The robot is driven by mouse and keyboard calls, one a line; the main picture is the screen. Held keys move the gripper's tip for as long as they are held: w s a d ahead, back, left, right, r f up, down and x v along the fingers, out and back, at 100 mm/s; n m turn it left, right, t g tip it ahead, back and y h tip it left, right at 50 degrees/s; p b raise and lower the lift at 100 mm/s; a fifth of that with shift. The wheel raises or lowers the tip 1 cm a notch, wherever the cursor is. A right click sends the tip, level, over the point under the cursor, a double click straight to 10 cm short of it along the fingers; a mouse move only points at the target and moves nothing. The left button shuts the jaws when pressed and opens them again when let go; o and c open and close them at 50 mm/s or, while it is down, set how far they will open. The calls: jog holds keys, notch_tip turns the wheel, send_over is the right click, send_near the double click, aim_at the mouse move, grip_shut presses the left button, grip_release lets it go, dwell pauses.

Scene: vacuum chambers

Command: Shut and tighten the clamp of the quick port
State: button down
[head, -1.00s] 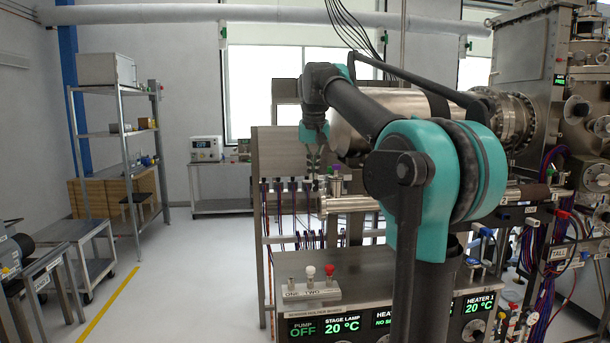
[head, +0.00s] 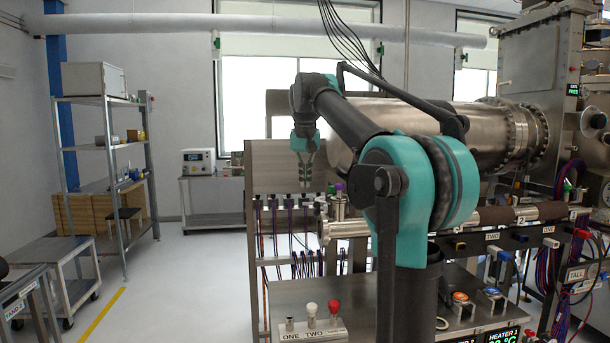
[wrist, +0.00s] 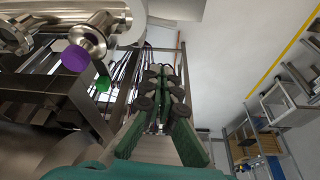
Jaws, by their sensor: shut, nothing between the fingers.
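A horizontal steel tube (head: 348,229) with a flanged left end (head: 324,232) sticks out toward the left; it looks like the quick port. Its clamp is too small to make out for sure. A purple knob (head: 340,187) sits on a short fitting above the tube. My gripper (head: 305,184) points down, its fingers close together and empty, above and slightly left of the flanged end. In the wrist view my gripper (wrist: 166,74) is shut with nothing held. There the steel flanges (wrist: 92,38) and the purple knob (wrist: 76,58) lie to the upper left, apart from the fingers.
A steel panel (head: 262,165) with hanging cables stands behind my gripper. Below is a bench top (head: 385,320) with a small holder of red and white knobs (head: 312,329). A large chamber cylinder (head: 420,135) fills the back right. The floor (head: 170,290) at left is clear.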

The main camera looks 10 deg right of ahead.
jog(key=shift+s+a+f, duration=0.1)
jog(key=shift+s+f, duration=0.25)
jog(key=shift+f, duration=0.5)
jog(key=shift+s+a+f, duration=0.1)
jog(key=shift+s+f, duration=0.25)
jog(key=shift+f, duration=0.45)
jog(key=shift+s+f, duration=0.35)
jog(key=shift+f, duration=0.5)
